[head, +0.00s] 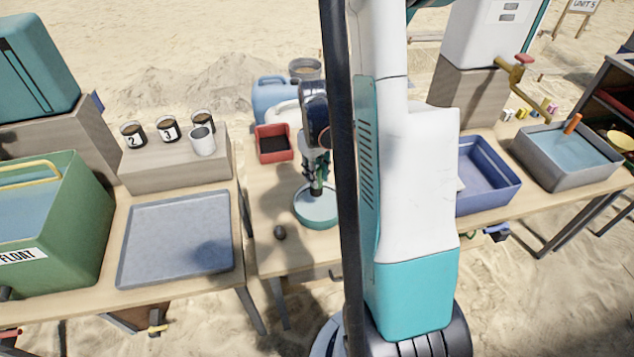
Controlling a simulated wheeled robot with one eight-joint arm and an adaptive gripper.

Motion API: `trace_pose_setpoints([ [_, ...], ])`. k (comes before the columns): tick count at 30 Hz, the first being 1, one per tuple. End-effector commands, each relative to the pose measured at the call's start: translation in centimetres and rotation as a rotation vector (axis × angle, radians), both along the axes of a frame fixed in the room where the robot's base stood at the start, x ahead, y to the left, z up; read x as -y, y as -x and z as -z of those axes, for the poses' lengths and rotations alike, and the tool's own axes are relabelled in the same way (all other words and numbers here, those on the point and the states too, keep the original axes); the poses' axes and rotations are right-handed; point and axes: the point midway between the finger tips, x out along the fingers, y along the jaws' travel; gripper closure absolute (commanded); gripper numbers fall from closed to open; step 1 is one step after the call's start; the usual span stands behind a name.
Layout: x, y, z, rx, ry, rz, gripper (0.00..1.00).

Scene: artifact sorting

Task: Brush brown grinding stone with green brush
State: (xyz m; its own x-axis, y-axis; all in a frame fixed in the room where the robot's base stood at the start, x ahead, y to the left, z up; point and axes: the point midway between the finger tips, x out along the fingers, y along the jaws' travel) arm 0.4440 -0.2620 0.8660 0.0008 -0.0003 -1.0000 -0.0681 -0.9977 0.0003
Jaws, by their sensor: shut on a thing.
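My gripper (317,178) points down over a round teal dish (318,221) on the middle table. It is shut on a small green thing (316,191), which looks like the green brush. The brush's lower end is over or in the dish; I cannot tell whether it touches anything there. A small dark grey-brown stone (280,232) lies on the table to the left of the dish, apart from the gripper. I cannot tell for sure that it is the brown grinding stone. My arm hides the table right of the dish.
A red bin (261,152) stands behind the dish, near a blue jerrycan (270,98). An empty grey tray (140,275) and a green float tank (95,225) are at left. A blue tray (508,200) and a grey water basin (545,178) are at right.

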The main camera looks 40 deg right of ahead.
Motion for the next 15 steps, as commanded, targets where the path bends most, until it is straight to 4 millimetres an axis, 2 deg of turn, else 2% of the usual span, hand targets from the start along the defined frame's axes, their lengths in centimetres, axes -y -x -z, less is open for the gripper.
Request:
trace_pose_setpoints([
  [15,0.5,0.3,5.4,-0.001,0.000,0.000,0.99],
])
